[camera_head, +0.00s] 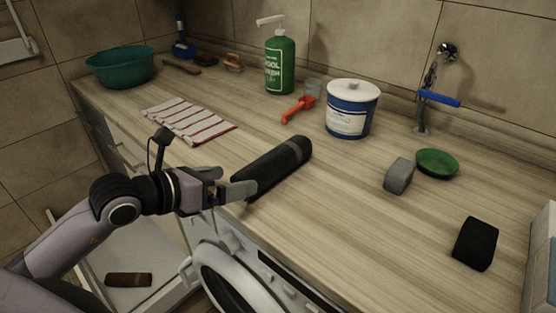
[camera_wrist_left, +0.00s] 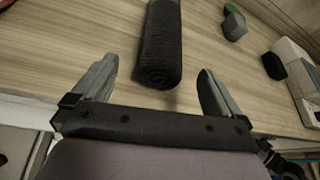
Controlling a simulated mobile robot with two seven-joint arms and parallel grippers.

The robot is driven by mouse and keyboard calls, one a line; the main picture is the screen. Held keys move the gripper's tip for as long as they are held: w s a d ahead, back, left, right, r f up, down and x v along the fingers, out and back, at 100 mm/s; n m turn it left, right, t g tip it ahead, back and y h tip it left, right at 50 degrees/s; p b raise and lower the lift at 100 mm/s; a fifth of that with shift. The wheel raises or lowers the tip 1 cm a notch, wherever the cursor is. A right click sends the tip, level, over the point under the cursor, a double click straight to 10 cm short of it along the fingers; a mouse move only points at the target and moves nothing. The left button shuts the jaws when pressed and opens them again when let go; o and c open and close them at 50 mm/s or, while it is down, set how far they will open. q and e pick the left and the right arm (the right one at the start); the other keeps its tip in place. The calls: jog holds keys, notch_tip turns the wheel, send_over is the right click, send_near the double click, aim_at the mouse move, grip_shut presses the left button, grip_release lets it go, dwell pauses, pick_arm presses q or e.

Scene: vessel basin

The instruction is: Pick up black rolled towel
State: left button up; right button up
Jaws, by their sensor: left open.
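The black rolled towel (camera_head: 276,165) lies on the wooden counter near its front edge, slanting away to the upper right. My left gripper (camera_head: 236,188) is at the towel's near end in the head view. In the left wrist view, the towel (camera_wrist_left: 158,45) extends away from between the two spread fingers of the gripper (camera_wrist_left: 158,90). Its near end lies about level with the fingertips, with a gap on each side. The left gripper is open and holds nothing. My right gripper is not in view.
A striped cloth (camera_head: 188,120) lies left of the towel. A grey sponge (camera_head: 399,176), green dish (camera_head: 437,162) and black block (camera_head: 475,244) are right. A washing machine (camera_head: 237,280) is below.

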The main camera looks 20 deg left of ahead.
aim_at(251, 174)
pick_arm(q)
jog(key=shift+w+d+f, duration=0.15)
jog(key=shift+w+d, duration=0.1)
jog(key=shift+w, duration=0.25)
jog(key=x, duration=0.1)
jog(key=p+x, duration=0.1)
jog(key=x, duration=0.1)
jog(key=shift+w+d, duration=0.15)
jog(key=shift+w, duration=0.25)
jog(key=shift+w+d+f+p, duration=0.2)
jog(key=shift+w+d+p, duration=0.1)
jog(key=shift+w, duration=0.25)
jog(key=c, duration=1.1)
